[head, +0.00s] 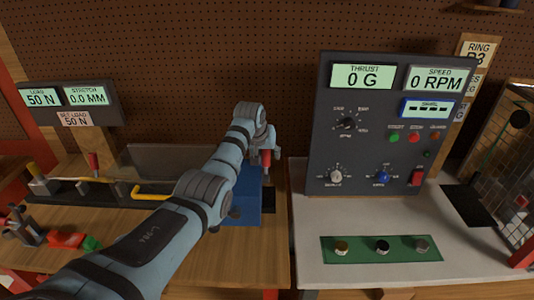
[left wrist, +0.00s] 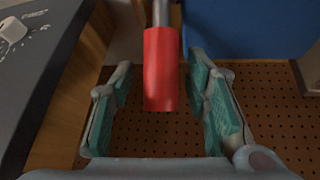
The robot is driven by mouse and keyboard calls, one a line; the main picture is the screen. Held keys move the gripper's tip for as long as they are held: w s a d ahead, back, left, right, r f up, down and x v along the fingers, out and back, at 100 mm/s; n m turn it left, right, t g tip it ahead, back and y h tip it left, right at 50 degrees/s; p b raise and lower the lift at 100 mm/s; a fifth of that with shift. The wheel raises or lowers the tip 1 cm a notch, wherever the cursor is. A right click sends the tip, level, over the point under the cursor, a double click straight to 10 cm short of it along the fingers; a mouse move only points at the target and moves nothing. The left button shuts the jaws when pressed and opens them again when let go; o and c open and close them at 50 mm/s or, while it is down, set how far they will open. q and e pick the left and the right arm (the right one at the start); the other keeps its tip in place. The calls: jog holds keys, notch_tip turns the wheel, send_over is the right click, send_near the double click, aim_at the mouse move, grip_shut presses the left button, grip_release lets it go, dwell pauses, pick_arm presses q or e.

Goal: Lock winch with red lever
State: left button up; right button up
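A red lever handle (head: 265,158) stands up by the blue box (head: 247,205) at the middle of the benches. My left gripper (head: 262,142) is at this handle, partly hidden by my own arm in the head view. In the left wrist view, the red handle (left wrist: 160,70) on its grey rod lies between the two teal-padded fingers of my left gripper (left wrist: 163,105). Gaps show on both sides of the handle, so the fingers are open around it. The winch body cannot be told apart behind my arm. My right gripper is out of view.
A second red handle (head: 93,162) and a yellow handle (head: 150,192) are on the left bench rig. A grey control panel (head: 385,150) stands right of my gripper. A green strip (head: 360,250) with several knobs lies before it. A pegboard wall is behind.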

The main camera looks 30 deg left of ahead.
pick_arm(q)
jog(key=v, duration=1.2)
jog(key=shift+w, duration=0.15)
